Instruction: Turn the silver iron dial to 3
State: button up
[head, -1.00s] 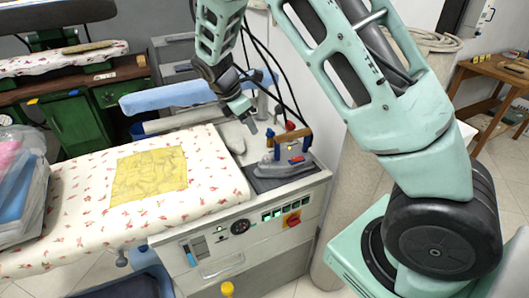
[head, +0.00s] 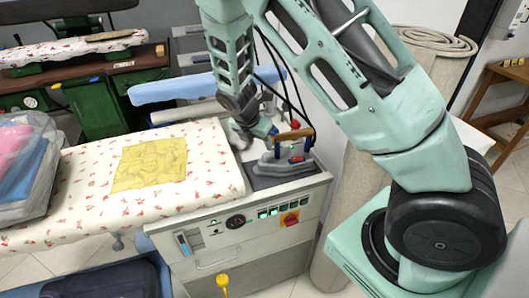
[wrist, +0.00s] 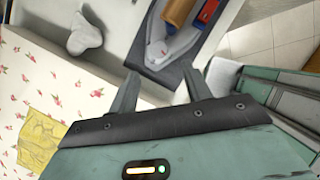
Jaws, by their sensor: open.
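The silver iron (head: 284,163) sits on a dark pad (head: 262,182) at the right end of the ironing table. It has a wooden handle (head: 293,135) and small red and blue parts (head: 297,159) on its body. I cannot make out a numbered dial on it. My gripper (wrist: 160,88) is open and empty, its fingers pointing toward the iron's nose (wrist: 158,52) in the wrist view. The wooden handle (wrist: 180,12) and a red part (wrist: 207,12) show at the top edge there. In the head view my arm partly hides the iron's left side.
A floral ironing cover (head: 80,195) with a folded yellow cloth (head: 150,164) lies left of the iron. A white object (wrist: 85,35) lies beside the pad. A control panel (head: 236,221) is on the front. Cables hang behind the iron.

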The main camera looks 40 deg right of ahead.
aim_at(265, 155)
jog(key=p+x, duration=0.1)
jog(key=x, duration=0.7)
jog(key=c, duration=1)
